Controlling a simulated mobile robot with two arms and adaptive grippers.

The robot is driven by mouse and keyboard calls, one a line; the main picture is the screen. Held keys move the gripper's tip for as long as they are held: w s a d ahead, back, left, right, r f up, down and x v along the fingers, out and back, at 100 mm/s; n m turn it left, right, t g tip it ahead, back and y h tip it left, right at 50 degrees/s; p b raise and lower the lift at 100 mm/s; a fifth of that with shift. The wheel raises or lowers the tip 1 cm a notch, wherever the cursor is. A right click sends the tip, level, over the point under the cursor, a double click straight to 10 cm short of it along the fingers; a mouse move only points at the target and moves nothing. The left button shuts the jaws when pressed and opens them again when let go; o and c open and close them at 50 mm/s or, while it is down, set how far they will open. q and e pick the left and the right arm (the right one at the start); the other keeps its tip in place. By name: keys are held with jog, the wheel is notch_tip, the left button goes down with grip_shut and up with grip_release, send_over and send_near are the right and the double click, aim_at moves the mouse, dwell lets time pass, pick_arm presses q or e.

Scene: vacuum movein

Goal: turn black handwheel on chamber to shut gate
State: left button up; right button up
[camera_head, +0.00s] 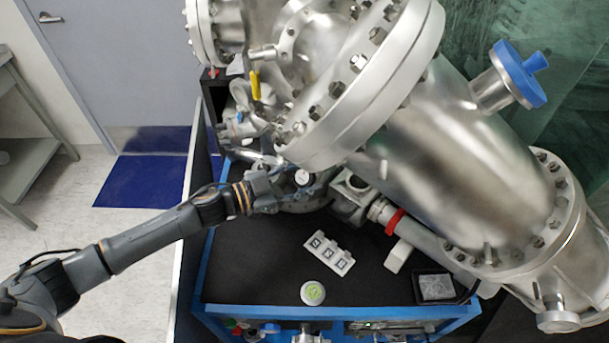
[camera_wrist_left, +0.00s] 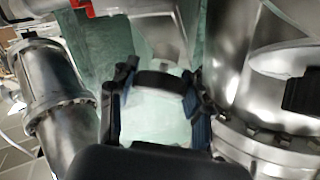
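The steel chamber (camera_head: 450,140) lies slanted across the upper right of the head view. My left gripper (camera_head: 272,188) reaches in from the left to the fittings below the chamber's big flange. In the left wrist view, my left gripper's two fingers (camera_wrist_left: 160,92) stand wide apart on either side of a dark curved rim, which looks like the black handwheel (camera_wrist_left: 160,82), below a steel block. The fingertips are at or very near its two sides; I cannot tell whether they press on it. The handwheel cannot be made out in the head view. My right gripper is not in view.
A blue-framed cart with a black top (camera_head: 250,265) carries a white labelled block (camera_head: 328,253), a round green-marked disc (camera_head: 312,292) and a small dark tray (camera_head: 436,288). A blue knob (camera_head: 520,72) sits on the chamber's upper right. A yellow lever (camera_head: 255,84) stands near the gripper.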

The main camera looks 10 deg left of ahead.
pick_arm(q)
jog(key=o, duration=0.5)
jog(key=shift+c, duration=0.2)
jog(key=v, duration=1.2)
